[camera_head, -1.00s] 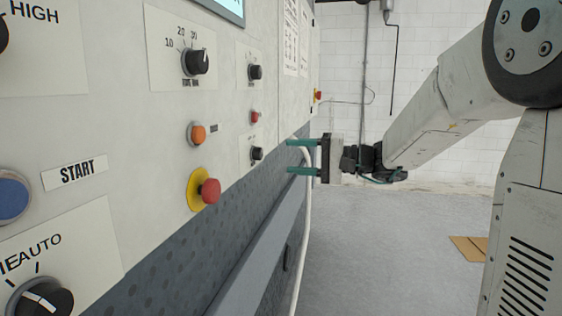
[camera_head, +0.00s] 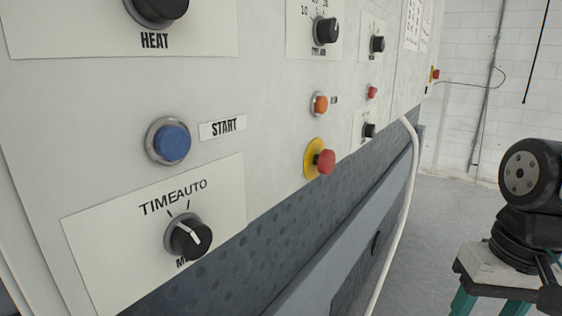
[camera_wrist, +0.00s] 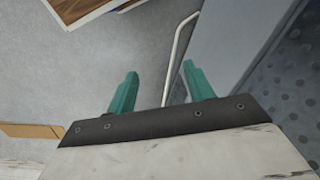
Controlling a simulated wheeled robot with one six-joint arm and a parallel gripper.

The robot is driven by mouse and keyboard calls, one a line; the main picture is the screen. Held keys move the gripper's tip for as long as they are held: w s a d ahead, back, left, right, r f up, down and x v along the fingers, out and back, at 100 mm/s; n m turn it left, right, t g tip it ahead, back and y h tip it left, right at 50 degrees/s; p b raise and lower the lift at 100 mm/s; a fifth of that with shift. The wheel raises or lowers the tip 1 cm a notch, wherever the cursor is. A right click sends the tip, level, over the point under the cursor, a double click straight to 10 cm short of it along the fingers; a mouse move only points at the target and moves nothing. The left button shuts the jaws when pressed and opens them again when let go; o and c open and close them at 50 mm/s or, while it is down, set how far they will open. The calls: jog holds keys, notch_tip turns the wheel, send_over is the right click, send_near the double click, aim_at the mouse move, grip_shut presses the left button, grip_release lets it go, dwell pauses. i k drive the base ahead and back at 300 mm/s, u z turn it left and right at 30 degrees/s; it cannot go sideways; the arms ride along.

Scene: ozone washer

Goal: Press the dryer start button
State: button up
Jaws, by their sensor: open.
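The start button (camera_head: 170,143) is a round blue push button in a metal ring on the pale machine panel. It is left of the START label (camera_head: 222,127) in the head view. My gripper (camera_head: 508,298) is at the lower right of the head view, well apart from the button and pointing down. Its green fingers run off the bottom edge there. The wrist view shows my gripper (camera_wrist: 158,76) open and empty, with its two green fingers apart above the floor. The button is not in the wrist view.
A yellow-ringed red emergency stop (camera_head: 325,161) and an orange button (camera_head: 319,104) sit right of the label. A TIME/AUTO knob (camera_head: 187,236) is below the button. A grey rail (camera_head: 365,235) and white hose (camera_head: 409,165) run along the machine. Open floor (camera_head: 450,215) lies to the right.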

aim_at(173, 143)
jog(key=u, duration=1.25)
